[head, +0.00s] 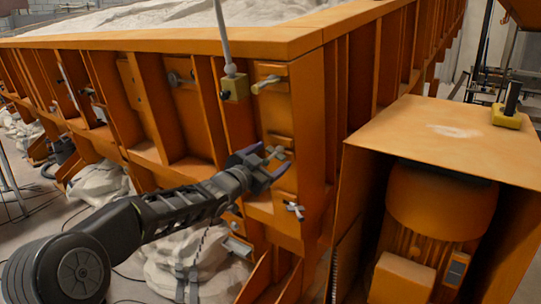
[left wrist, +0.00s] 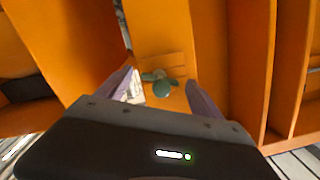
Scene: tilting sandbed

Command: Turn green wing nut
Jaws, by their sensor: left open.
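The green wing nut (left wrist: 161,86) sits on an orange panel of the sandbed's side in the left wrist view. It lies between my two finger pads in that picture, with visible space on both sides. In the head view a small greyish fitting, likely this nut (head: 277,153), shows between the fingers, and its colour is hard to tell. My left gripper (head: 268,163) is open and empty, facing the panel; its fingers also show in the left wrist view (left wrist: 160,94). I cannot tell how far the fingertips are from the nut. My right gripper is out of view.
A pale handle (head: 268,84) sits above on the same orange post, and a grey wing-shaped fitting (head: 294,210) below. A yellow block with a rod (head: 235,88) is at upper left. An orange motor housing (head: 440,140) stands close on the right. White sacks (head: 185,265) lie below.

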